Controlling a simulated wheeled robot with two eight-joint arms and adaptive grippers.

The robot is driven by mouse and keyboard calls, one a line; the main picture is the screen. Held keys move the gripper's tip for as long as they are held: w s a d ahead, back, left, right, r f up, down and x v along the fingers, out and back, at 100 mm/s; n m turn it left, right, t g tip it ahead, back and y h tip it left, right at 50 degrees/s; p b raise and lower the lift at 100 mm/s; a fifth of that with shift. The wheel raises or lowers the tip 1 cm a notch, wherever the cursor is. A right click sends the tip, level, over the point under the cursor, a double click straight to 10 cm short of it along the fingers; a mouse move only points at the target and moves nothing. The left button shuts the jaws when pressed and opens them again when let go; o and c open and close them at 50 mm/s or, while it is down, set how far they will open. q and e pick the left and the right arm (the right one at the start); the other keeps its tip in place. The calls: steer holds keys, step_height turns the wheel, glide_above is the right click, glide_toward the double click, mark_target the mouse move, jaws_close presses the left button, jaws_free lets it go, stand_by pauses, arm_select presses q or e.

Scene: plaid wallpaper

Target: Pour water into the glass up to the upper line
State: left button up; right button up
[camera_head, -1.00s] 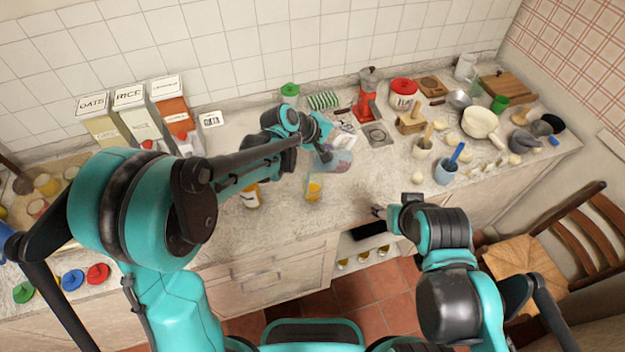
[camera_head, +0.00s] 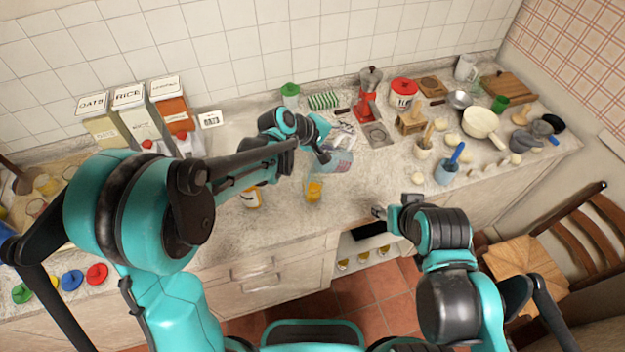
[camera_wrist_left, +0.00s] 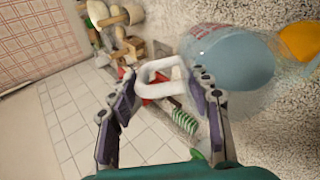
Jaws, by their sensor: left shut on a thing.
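A clear jug (camera_head: 340,160) with bluish water is held above the counter by my left gripper (camera_head: 324,152). In the left wrist view the gripper (camera_wrist_left: 162,88) has its fingers on both sides of the jug's white handle (camera_wrist_left: 158,76), and the jug's body (camera_wrist_left: 232,62) shows at right. A small glass with orange in it (camera_head: 314,189) stands on the counter just in front of and left of the jug. An orange patch (camera_wrist_left: 300,40) shows beside the jug in the wrist view. The glass's lines are too small to see. My right gripper (camera_head: 377,211) is near the counter's front edge, away from the jug.
An orange-and-white jar (camera_head: 252,197) stands left of the glass. A green-lidded jar (camera_head: 290,94), a striped green item (camera_head: 323,101) and a red coffee maker (camera_head: 369,95) stand behind. Several utensils and pots crowd the right side.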

mark_target(350, 142)
arm_select(q)
steer(key=shift+s+a+t+h+b, duration=0.3)
steer(key=shift+a+t+h+b, duration=0.15)
steer(key=shift+b, duration=0.3)
stand_by(3.3)
